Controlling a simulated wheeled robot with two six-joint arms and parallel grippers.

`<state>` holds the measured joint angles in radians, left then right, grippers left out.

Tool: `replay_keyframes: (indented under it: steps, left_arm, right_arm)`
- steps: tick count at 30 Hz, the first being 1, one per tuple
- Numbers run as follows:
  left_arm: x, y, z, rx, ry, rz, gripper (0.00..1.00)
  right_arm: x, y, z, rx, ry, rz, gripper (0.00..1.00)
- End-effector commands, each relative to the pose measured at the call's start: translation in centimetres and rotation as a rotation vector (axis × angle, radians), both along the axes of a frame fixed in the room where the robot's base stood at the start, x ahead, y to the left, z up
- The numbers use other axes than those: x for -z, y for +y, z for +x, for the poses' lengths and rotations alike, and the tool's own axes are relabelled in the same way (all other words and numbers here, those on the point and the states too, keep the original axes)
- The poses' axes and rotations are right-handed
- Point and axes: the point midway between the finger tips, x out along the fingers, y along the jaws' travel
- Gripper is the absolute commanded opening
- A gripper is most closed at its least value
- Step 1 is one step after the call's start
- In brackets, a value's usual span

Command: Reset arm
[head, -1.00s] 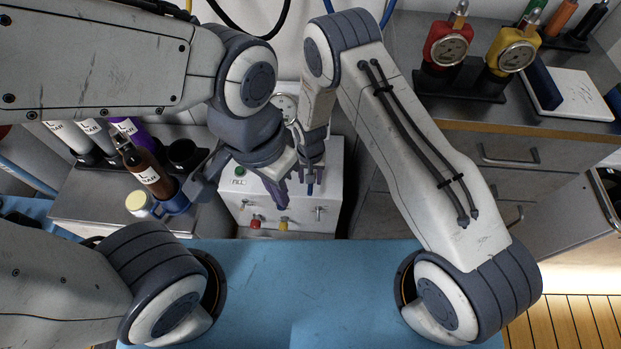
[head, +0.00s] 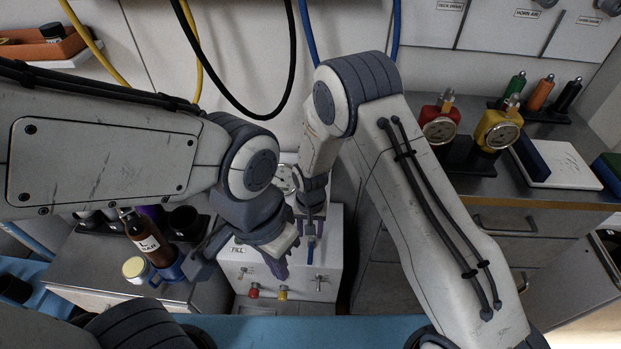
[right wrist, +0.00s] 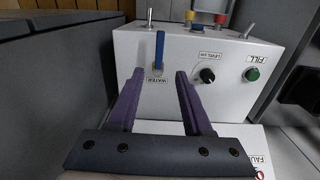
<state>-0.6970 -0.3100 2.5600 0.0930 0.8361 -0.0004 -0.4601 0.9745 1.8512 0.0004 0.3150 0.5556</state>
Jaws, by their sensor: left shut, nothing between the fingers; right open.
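The white fill panel box (head: 334,255) stands in the middle of the head view, and it also fills much of the right wrist view (right wrist: 215,100). It carries a blue lever (right wrist: 159,50) above a WATER label, a black knob (right wrist: 208,75) and a green FILL button (right wrist: 252,74). My right gripper (right wrist: 158,74) is open and empty, its purple fingers pointing toward the lever; I cannot tell whether they touch the panel. In the head view my left gripper (head: 281,268) is shut and empty in front of the panel's left part, hiding the green button there.
A brown bottle (head: 150,240) and a cream-lidded jar (head: 135,268) stand left of the panel, near my left arm. Red (head: 440,125) and yellow (head: 498,127) gauge regulators stand on the right counter. Hoses (head: 290,60) hang on the back wall.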

Motion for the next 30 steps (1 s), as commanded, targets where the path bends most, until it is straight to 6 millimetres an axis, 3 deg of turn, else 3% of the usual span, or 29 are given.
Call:
replay_keyframes:
  steps: [5, 8, 11, 17, 24, 30]
  left_arm:
    - [0.0, 0.0, 0.0, 0.0, 0.0, 0.0, 0.0]
    - [0.0, 0.0, 0.0, 0.0, 0.0, 0.0, 0.0]
    - [0.0, 0.0, 0.0, 0.0, 0.0, 0.0, 0.0]
    - [0.0, 0.0, 0.0, 0.0, 0.0, 0.0, 0.0]
    - [0.0, 0.0, 0.0, 0.0, 0.0, 0.0, 0.0]
    - [0.0, 0.0, 0.0, 0.0, 0.0, 0.0, 0.0]
  right_arm:
    - [-0.2, 0.0, 0.0, -0.002, -0.001, 0.001, 0.5]
    - [-1.5, 0.3, -0.2, -0.02, -0.004, 0.004, 0.5]
    - [-4.5, 0.8, -0.8, -0.066, -0.01, 0.008, 0.5]
    - [-12.4, 1.4, -4.1, -0.206, -0.018, 0.021, 0.5]
    - [-20.2, 0.6, -9.9, -0.382, -0.023, 0.04, 0.5]
    - [-24.8, -1.1, -15.5, -0.528, -0.029, 0.058, 0.5]
